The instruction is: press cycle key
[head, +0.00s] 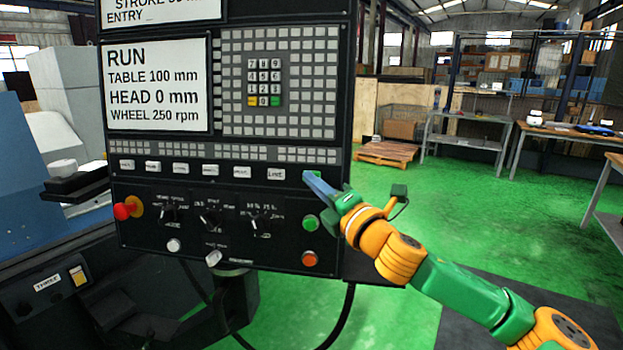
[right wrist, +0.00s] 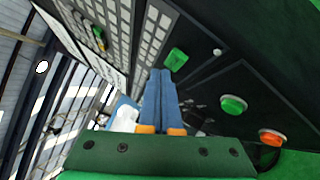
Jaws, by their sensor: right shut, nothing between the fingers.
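The control panel (head: 290,190) fills the middle of the head view. A green square key (head: 317,174) ends its row of white labelled keys, partly hidden behind my fingertips; I take it for the cycle key, though its label is not readable. It shows clearly in the right wrist view (right wrist: 176,59). My right gripper (head: 307,175) is shut and empty, its blue fingers pointing at the panel. In the right wrist view the fingertips (right wrist: 162,73) are right beside the green key; I cannot tell whether they touch it. My left gripper is not in view.
Below the key are a round green button (head: 310,222) and a round orange button (head: 309,258). A red knob (head: 124,210) is at the panel's left. The screen (head: 157,85) reads RUN. Open green floor (head: 390,210) and workbenches (head: 470,130) lie to the right.

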